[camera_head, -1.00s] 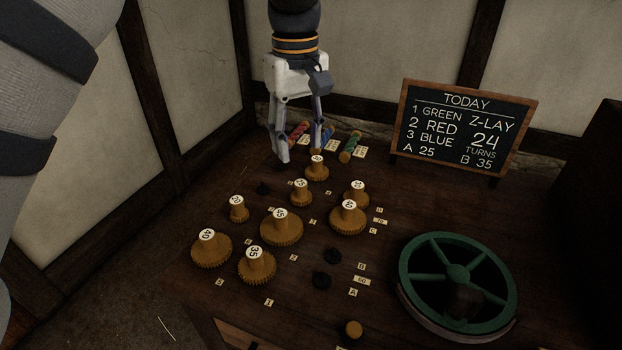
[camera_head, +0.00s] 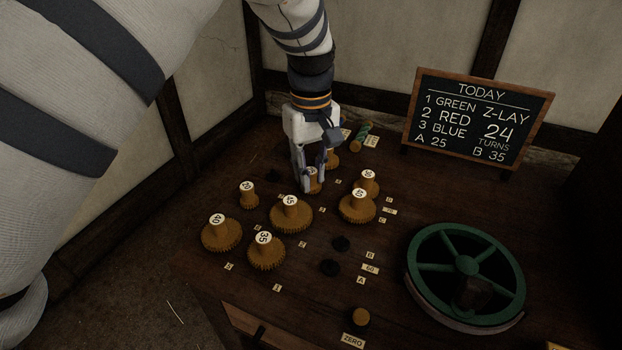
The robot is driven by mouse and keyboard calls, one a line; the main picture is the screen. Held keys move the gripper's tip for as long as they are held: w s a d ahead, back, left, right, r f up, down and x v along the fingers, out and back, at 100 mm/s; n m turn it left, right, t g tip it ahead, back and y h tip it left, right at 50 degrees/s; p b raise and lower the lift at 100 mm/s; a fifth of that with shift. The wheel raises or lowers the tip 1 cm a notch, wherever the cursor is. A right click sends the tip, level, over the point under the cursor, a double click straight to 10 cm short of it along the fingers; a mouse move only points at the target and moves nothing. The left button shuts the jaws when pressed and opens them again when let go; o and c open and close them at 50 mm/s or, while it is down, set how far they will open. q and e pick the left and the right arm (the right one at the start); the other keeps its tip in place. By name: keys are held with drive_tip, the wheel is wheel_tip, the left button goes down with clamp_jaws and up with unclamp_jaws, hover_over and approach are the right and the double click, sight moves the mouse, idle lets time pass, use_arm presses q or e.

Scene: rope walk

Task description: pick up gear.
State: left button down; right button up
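Several brown wooden gears with numbered white tops stand on the dark table. My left gripper (camera_head: 313,184) points down over a small gear (camera_head: 312,187) in the middle of the group. Its fingers are on either side of that gear's hub; whether they press on it I cannot tell. The fingers hide its number. Around it stand the gear marked 45 (camera_head: 291,216), the gear marked 35 (camera_head: 265,253), the gear marked 40 (camera_head: 220,234), a small gear (camera_head: 248,196) and two gears to the right (camera_head: 357,207). Another gear (camera_head: 332,160) is partly hidden behind the gripper. My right gripper is out of view.
A green spoked wheel (camera_head: 466,266) stands at the right. A chalkboard (camera_head: 478,118) stands at the back. Two dark knobs (camera_head: 330,267) and a wooden knob (camera_head: 359,317) are at the front. A coloured rope piece (camera_head: 361,138) lies behind the gears.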

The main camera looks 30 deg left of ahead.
sight(311, 170)
use_arm(q)
wheel_tip(311, 170, up, 14)
drive_tip(key=shift+p, duration=0.45)
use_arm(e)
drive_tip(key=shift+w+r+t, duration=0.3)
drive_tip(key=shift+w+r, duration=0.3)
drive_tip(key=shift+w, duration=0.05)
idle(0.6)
